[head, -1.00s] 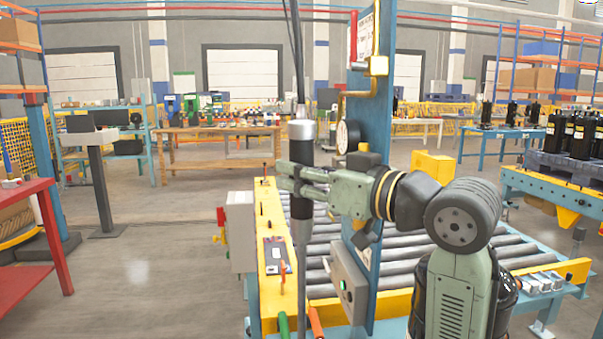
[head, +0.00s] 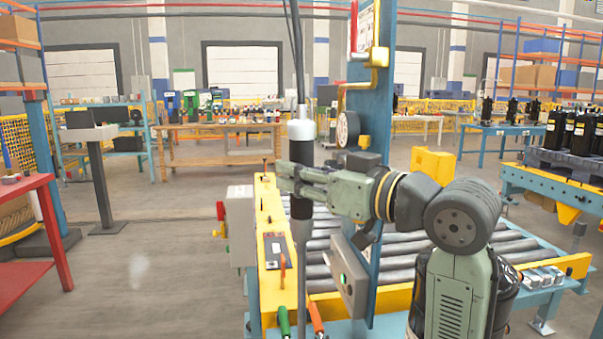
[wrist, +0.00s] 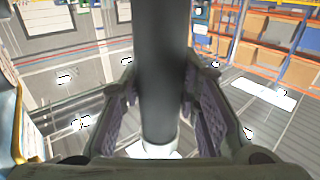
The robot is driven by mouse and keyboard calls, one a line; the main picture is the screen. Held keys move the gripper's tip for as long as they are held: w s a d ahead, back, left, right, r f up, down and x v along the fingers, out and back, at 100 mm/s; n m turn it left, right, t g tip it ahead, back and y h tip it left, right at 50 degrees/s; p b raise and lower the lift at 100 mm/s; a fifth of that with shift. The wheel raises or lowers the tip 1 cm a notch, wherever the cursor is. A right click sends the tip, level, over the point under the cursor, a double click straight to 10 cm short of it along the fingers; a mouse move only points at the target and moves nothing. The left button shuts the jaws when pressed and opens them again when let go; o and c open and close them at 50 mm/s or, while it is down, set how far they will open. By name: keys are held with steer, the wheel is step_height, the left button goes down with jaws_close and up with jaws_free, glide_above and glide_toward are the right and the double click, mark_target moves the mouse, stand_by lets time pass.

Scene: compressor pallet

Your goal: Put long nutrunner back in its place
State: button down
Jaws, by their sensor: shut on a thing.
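The long nutrunner (head: 300,150) hangs upright from a cable in the head view, with a white top, a black body and a long grey shaft running down. My gripper (head: 297,184) is shut on its black body from the right side. In the wrist view the black body (wrist: 160,70) stands between the two fingers of my gripper (wrist: 162,105), with a white part at its lower end. The nutrunner is in front of the yellow rail of the roller conveyor. Its holding place cannot be made out in these frames.
A blue post (head: 371,110) with a gauge (head: 347,129) stands right of the nutrunner, close to my arm. The yellow rail (head: 270,300) carries upright handles and a small panel. A grey box (head: 240,225) is at its left. Open floor lies further left.

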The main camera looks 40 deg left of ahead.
steer(key=c, duration=1.5)
jaws_free()
steer(key=o, duration=0.4)
steer(key=shift+f, duration=0.15)
steer(key=d, duration=1.2)
steer(key=shift+s, duration=0.25)
steer(key=shift+d, duration=0.15)
